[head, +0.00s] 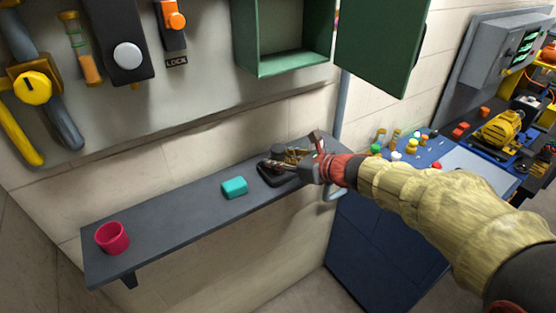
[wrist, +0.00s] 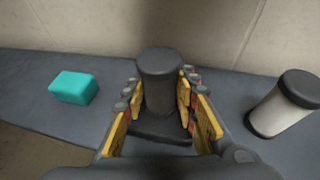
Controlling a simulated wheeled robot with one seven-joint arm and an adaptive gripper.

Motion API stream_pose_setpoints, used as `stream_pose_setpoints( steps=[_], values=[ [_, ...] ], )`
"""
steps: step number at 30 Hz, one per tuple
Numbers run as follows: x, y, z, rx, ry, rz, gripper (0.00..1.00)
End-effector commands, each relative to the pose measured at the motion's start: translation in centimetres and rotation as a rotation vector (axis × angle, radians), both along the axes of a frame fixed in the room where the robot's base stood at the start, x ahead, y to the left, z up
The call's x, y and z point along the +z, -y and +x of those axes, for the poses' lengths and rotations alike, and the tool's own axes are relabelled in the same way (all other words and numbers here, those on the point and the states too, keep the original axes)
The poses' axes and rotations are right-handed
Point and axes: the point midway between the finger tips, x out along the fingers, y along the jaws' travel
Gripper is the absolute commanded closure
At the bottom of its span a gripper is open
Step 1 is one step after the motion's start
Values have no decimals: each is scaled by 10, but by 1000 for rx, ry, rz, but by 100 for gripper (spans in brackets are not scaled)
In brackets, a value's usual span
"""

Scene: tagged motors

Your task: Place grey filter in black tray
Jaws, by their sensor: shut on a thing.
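The grey filter (wrist: 158,72) is a dark grey cylinder standing upright between the fingers of my gripper (wrist: 160,104) in the wrist view. The fingers are shut on its sides. Its top (head: 278,150) shows beside my gripper (head: 292,158) in the head view. The black tray (head: 270,177) is a low dark piece on the wall shelf, partly covered by my gripper. In the wrist view the tray (wrist: 150,134) shows under and in front of the filter. I cannot tell whether the filter's bottom touches it.
A teal block (head: 234,187) lies left of the tray on the shelf (head: 185,215), and a pink cup (head: 112,237) stands at its left end. A white cylinder with a dark cap (wrist: 284,105) is close right of my gripper. A green cabinet (head: 285,62) hangs above.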

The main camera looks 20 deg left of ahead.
Motion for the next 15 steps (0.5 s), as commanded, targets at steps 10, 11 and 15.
stream_pose_setpoints(
  steps=[10, 11, 15],
  values=[
    [-3, 0, 0, 0, -1, 0, 59],
    [-3, 0, 0, 0, -1, 0, 57],
    [-3, 0, 0, 0, -1, 0, 53]
  ],
)
